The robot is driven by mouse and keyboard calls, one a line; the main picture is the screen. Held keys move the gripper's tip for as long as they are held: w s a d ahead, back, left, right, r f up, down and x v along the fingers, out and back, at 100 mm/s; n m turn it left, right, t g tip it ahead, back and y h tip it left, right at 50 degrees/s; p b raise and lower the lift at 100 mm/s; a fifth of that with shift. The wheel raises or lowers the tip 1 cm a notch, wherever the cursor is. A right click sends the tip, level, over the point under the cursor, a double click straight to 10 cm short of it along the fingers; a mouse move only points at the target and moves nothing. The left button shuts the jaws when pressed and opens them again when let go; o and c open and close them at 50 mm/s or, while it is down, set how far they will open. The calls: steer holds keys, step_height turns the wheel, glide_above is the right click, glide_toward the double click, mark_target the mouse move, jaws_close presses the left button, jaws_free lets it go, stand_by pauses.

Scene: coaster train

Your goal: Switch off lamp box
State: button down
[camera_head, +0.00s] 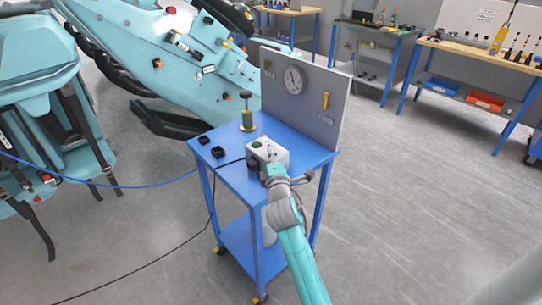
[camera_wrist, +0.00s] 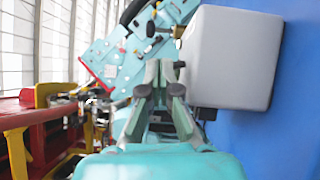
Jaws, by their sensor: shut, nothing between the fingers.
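The lamp box (camera_head: 281,153) is a small pale grey box on the top of the blue cart, with a green spot and small controls on its upper face in the head view. In the wrist view a blank pale side of the box (camera_wrist: 232,58) fills the upper right. My gripper (camera_head: 269,167) is at the near side of the box in the head view and hides part of it. In the wrist view my gripper (camera_wrist: 164,72) has its fingers together and empty, just left of the box. I cannot tell whether they touch it. The switch's position is not readable.
A grey panel (camera_head: 318,110) with a dial (camera_head: 295,80) stands along the back. A dark cable runs from the box to the floor. Turquoise coaster cars (camera_head: 150,50) stand at left.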

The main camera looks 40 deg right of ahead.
steer(key=m+g, duration=0.1)
steer(key=m, duration=0.1)
steer(key=d+m+g+y, duration=0.1)
steer(key=shift+d+r+m+y, duration=0.15)
steer(key=shift+r+m+y, duration=0.15)
steer(key=shift+r+m, duration=0.1)
steer(key=shift+f, duration=0.1)
